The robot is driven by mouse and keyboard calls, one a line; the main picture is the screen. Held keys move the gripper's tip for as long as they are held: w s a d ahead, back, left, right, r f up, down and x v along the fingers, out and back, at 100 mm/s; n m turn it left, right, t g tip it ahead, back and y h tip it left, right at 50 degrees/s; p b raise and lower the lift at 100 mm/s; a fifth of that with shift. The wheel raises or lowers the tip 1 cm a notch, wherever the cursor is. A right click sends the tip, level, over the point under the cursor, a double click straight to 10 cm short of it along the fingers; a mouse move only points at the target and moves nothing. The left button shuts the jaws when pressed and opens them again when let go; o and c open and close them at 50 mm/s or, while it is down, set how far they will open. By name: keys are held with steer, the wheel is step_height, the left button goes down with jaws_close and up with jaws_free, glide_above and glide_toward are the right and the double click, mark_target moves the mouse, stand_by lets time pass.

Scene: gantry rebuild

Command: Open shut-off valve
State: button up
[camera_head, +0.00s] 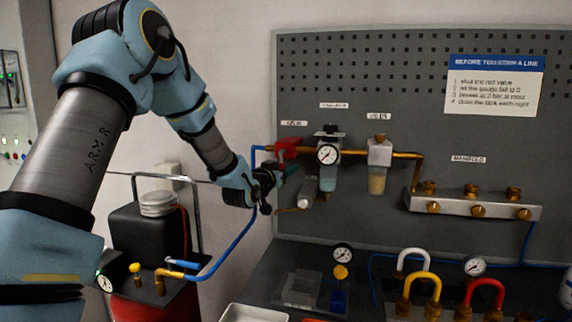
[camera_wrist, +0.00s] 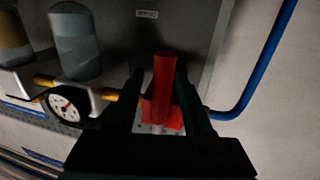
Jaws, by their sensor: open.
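The red shut-off valve (camera_head: 287,145) sits at the left end of the brass pipe run on the pegboard, where the blue hose comes in. In the wrist view its red lever (camera_wrist: 163,78) lies between the two dark fingers of my gripper (camera_wrist: 158,84). My gripper (camera_head: 279,172) is open, just below and in front of the valve in the head view. A gap shows beside the lever at the left; whether a finger touches it at the right I cannot tell. The gripper partly hides the valve body.
A pressure gauge (camera_head: 328,154) with its filter bowl and an oiler (camera_head: 379,153) stand right of the valve. A manifold (camera_head: 475,206) is farther right. A blue hose (camera_head: 232,248) hangs below my gripper, by a black tank (camera_head: 150,238). Padlocks and a tray are on the bench.

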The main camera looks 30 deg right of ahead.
jaws_close()
stand_by(0.5)
stand_by(1.0)
